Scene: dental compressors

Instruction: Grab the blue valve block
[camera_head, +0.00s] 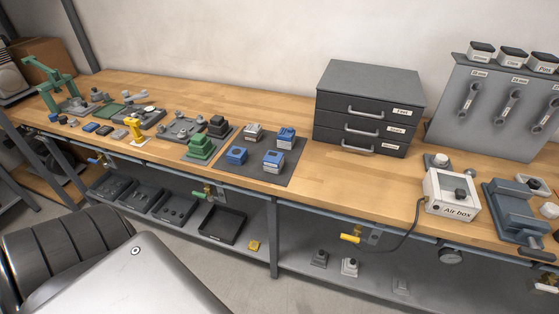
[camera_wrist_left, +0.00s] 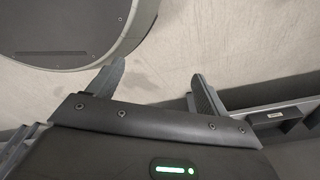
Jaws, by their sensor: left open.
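On a dark mat (camera_head: 265,176) on the wooden workbench, several small blocks stand. One squat block (camera_head: 236,155) is all blue. A second blue block (camera_head: 286,137) stands at the back right of the mat. A third block (camera_head: 273,160) has a blue top on a grey base, and a mostly grey block (camera_head: 253,132) is at the back. I cannot tell which of the blue ones is the valve block. My left gripper (camera_wrist_left: 155,85) shows in the left wrist view, open and empty, with its fingers wide apart and away from the blocks. My right gripper is not in view.
A green block (camera_head: 200,147) and a black one stand left of the mat. A dark drawer cabinet (camera_head: 366,108) stands to the right, then an air box (camera_head: 451,194) with a hose. A lower shelf holds black trays. The bench in front of the cabinet is clear.

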